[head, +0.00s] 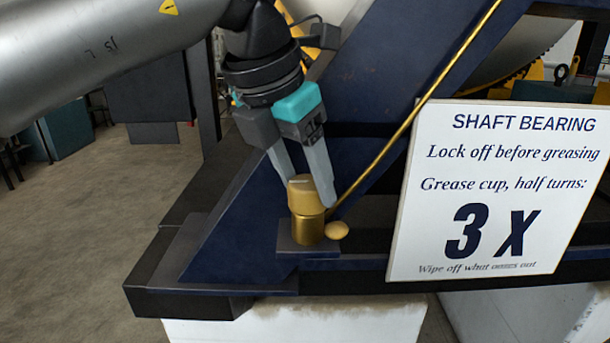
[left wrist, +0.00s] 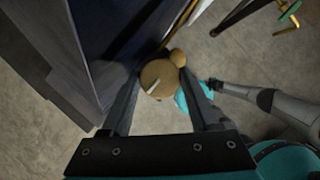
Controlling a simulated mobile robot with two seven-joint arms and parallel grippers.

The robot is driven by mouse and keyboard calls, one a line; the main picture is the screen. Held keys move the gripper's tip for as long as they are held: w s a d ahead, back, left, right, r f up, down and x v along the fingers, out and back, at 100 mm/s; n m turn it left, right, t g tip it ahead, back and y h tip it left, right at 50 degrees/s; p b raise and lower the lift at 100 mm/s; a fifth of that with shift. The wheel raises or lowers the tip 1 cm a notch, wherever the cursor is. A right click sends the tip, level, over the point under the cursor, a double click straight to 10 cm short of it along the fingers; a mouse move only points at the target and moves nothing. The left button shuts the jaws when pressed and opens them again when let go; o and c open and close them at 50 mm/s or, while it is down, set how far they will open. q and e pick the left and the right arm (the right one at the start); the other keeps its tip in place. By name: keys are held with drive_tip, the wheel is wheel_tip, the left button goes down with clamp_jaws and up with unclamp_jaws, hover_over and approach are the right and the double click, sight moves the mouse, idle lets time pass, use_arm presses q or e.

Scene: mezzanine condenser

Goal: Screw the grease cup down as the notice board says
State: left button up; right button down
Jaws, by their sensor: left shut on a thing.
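The grease cup has a tan cap (head: 301,189) on a brass body (head: 307,228), upright on a small dark block (head: 298,251). In the left wrist view the cap (left wrist: 158,76) is round with a pale mark on top. My left gripper (head: 310,192) comes down from above, shut on the cap with a finger on either side. The notice board (head: 408,245) reads "Shaft bearing", "Lock off before greasing", "Grease cup, half turns: 3 x" and "Wipe off what comes out". My right gripper may be the teal part (left wrist: 191,100) partly behind a left finger; its jaws are unclear.
A tan rounded lump (head: 337,230) sits beside the cup's base. A thin brass pipe (head: 420,105) slants up to the right behind the cup. A dark blue sloping frame (head: 245,205) rises close by, above white blocks (head: 300,323). Bare floor (head: 110,210) lies left.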

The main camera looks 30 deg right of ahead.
idle(0.3)
use_arm(q)
drive_tip(key=o, duration=1.4)
drive_tip(key=shift+r, duration=0.1)
drive_tip(key=v, duration=1.5)
drive_tip(key=shift+r, duration=0.1)
